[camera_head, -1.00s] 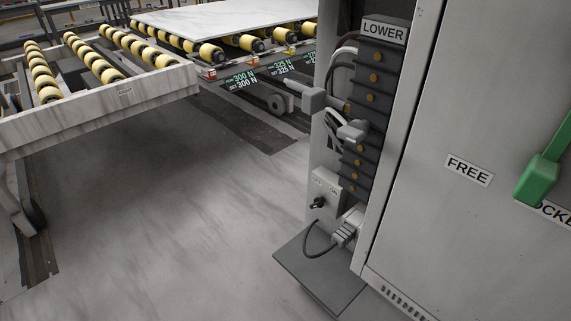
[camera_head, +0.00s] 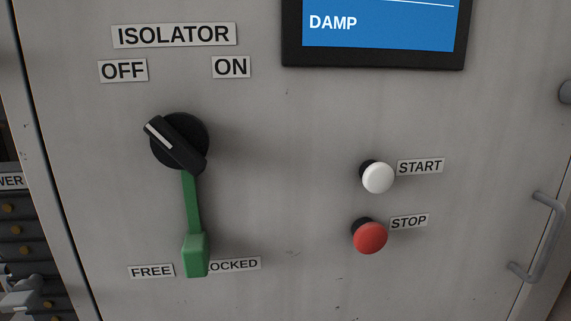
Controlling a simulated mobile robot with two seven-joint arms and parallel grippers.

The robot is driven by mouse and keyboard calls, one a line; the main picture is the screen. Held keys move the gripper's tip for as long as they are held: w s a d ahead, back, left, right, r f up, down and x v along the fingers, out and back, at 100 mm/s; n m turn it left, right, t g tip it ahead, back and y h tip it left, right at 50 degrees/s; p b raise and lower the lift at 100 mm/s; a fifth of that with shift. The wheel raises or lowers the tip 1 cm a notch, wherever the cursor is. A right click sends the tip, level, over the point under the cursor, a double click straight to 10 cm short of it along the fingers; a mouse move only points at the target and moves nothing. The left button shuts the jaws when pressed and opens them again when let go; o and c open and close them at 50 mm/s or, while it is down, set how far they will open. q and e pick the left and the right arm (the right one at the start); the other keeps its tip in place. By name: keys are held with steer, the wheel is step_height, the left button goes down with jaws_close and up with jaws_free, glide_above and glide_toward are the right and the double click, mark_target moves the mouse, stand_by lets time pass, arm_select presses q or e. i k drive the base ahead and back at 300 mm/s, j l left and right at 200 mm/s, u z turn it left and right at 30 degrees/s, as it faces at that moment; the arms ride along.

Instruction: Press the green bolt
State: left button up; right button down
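The green bolt (camera_head: 194,222) is on the grey cabinet door in the head view. It is a narrow green bar with a thicker green block at its lower end. Its upper end meets the black isolator knob (camera_head: 178,143). Its lower end lies between the FREE label (camera_head: 152,271) and a label reading "OCKED" (camera_head: 235,265), and covers that label's first letter. The knob's white mark points up and left, toward the OFF label (camera_head: 123,70). Neither of my grippers shows in this view.
A white START button (camera_head: 377,177) and a red STOP button (camera_head: 370,237) stick out to the right. A blue screen (camera_head: 378,22) is above them. A door handle (camera_head: 540,238) juts out at the right edge. Dark terminal blocks (camera_head: 20,230) show at the left.

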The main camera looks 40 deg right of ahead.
mark_target(195, 252)
steer(key=z, duration=1.7)
steer(key=k+l+u, duration=0.25)
steer(key=k+u, duration=0.25)
steer(key=k, duration=0.25)
